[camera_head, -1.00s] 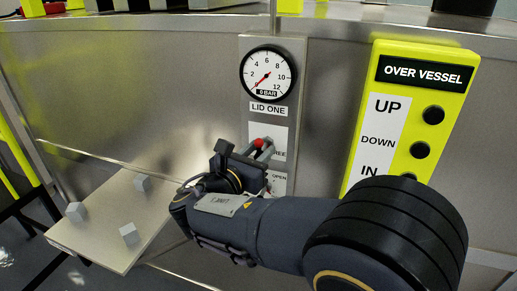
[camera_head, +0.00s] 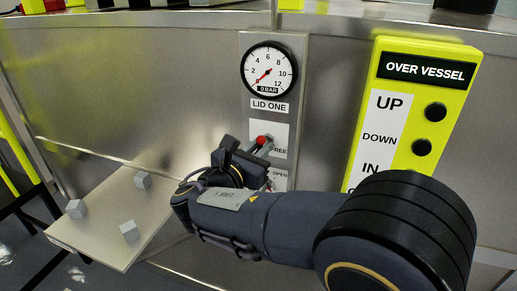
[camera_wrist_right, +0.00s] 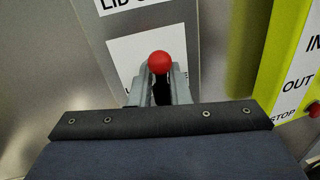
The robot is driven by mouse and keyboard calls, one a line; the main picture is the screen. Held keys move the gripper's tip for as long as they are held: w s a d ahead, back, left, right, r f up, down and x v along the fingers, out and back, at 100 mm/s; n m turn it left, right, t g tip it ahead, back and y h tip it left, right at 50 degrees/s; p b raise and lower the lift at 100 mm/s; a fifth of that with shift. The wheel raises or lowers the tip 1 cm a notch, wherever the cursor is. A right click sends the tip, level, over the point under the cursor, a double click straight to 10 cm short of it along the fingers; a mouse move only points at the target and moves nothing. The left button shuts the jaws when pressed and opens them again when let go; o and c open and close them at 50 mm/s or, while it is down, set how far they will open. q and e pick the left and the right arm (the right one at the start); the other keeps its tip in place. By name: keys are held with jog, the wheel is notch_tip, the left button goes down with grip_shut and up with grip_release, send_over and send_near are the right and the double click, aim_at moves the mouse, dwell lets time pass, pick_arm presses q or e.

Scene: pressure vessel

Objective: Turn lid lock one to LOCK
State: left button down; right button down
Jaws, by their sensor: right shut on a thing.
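The lid lock one lever shows as a red ball knob (camera_head: 261,140) below the LID ONE label (camera_head: 269,106) on a steel panel. My right gripper (camera_head: 264,146) reaches the knob from the lower left, its fingers at the lever. In the right wrist view the red knob (camera_wrist_right: 159,62) sits between the tips of the two grey fingers (camera_wrist_right: 159,88), which are shut on the lever. The lever's shaft is mostly hidden by the gripper. A white plate behind reads FREE (camera_head: 279,151); its other lettering is covered. My left gripper is not in view.
A pressure gauge (camera_head: 269,71) above reads about 0 bar. A yellow OVER VESSEL control box (camera_head: 455,105) stands to the right, close to my right arm. A pale shelf (camera_head: 110,200) with small grey cubes is at lower left. A lower plate reads OPEN (camera_head: 280,174).

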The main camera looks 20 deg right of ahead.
jog(key=m, duration=0.1)
jog(key=m+b, duration=0.1)
jog(key=m, duration=0.1)
jog(key=shift+s+d+f+b, duration=0.2)
jog(key=shift+d+f+b, duration=0.1)
jog(key=shift+f+b, duration=0.1)
jog(key=shift+s+d+f+m+y+b, duration=0.15)
jog(key=shift+m+y+b, duration=0.5)
jog(key=shift+m+b, duration=1.5)
jog(key=shift+d+f+m+y+b, duration=0.1)
jog(key=shift+f+m+y+b, duration=0.35)
jog(key=shift+m+b, duration=1.75)
jog(key=shift+s+d+m+y+b, duration=0.1)
jog(key=shift+m+y+b, duration=0.7)
jog(key=shift+m+b, duration=1.35)
jog(key=shift+n+b, duration=0.6)
jog(key=c, duration=1.6)
grip_release()
jog(key=shift+o, duration=0.3)
jog(key=shift+r, duration=0.15)
